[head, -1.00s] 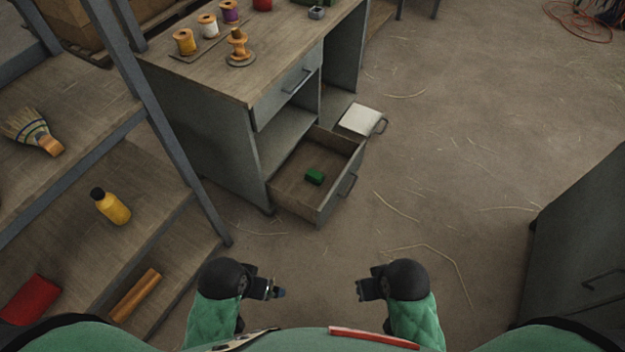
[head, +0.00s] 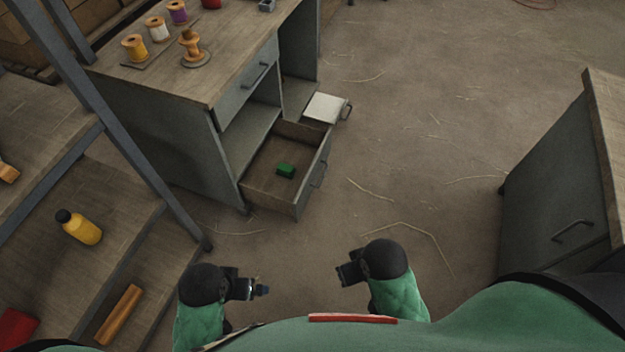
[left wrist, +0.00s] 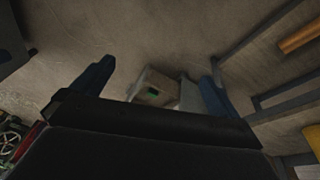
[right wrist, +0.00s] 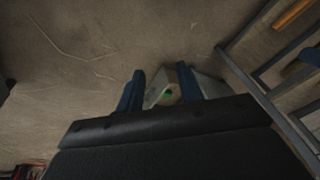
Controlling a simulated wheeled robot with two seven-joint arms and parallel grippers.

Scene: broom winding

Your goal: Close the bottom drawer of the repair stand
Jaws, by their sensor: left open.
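The repair stand (head: 150,135) is a grey cabinet with a wooden top, ahead and left of centre in the head view. The drawer also shows small in the left wrist view (left wrist: 150,82) and right wrist view (right wrist: 158,90). My left gripper (head: 266,289) is open and empty, short of the drawer. My right gripper (head: 342,274) is empty, its fingers apart, also short of the drawer. Neither touches the stand.
A white-topped drawer or box (head: 322,108) with a handle juts out beyond the bottom drawer. Shelves with a yellow bottle (head: 80,227) stand at left. Spools (head: 135,47) sit on the stand's top. Another grey cabinet (head: 555,190) is at right. The floor between is free.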

